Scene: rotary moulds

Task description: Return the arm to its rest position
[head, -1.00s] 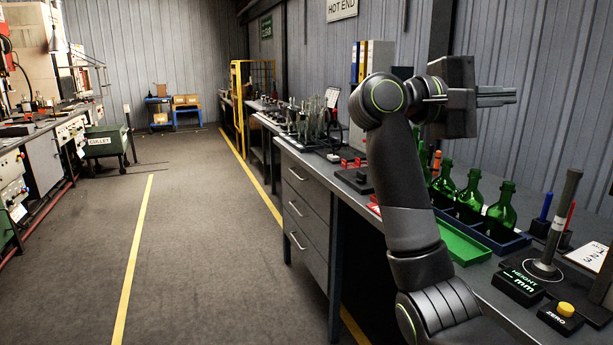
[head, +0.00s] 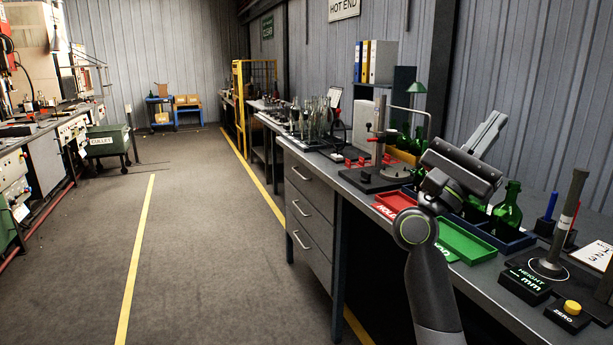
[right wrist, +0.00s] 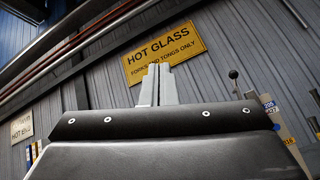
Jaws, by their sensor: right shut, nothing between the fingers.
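My right gripper (head: 490,133) is in the head view at the right, above the bench and in front of the green bottles. Its grey fingers point up and to the right, pressed together with nothing between them. In the right wrist view the shut fingers (right wrist: 156,84) point up towards a yellow "HOT GLASS" sign (right wrist: 165,52) on the wall. My right arm comes up from the bottom edge of the head view, its wrist hiding part of the bottle rack. My left gripper is not in view.
The bench (head: 352,178) holds a green tray (head: 466,240), a red tray (head: 394,203), green bottles (head: 508,207) in a blue rack, a black gauge stand (head: 377,178), a height display (head: 522,283) and a zero button box (head: 568,315). The floor at left (head: 200,240) is clear.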

